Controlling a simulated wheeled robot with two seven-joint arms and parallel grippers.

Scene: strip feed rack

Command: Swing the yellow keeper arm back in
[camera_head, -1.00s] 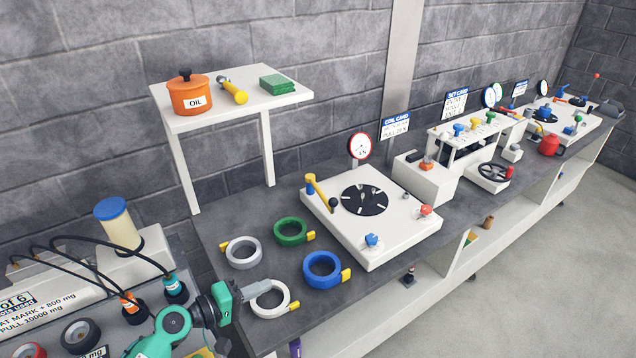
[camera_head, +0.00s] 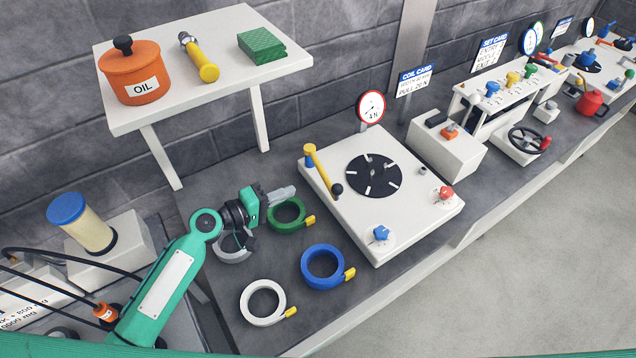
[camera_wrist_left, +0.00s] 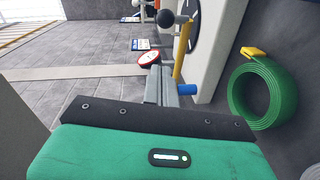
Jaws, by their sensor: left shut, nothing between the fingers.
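The yellow keeper arm (camera_head: 322,168) stands at the left side of the white turntable unit (camera_head: 405,220). My right gripper is not in view.
A green coil (camera_head: 273,220) lies under my left gripper, and a grey coil (camera_head: 233,256) is partly hidden by it. Blue (camera_head: 310,270) and white (camera_head: 249,305) coils lie in front. A raised shelf (camera_head: 222,88) stands behind. A red-rimmed gauge (camera_head: 371,107) stands behind the unit.

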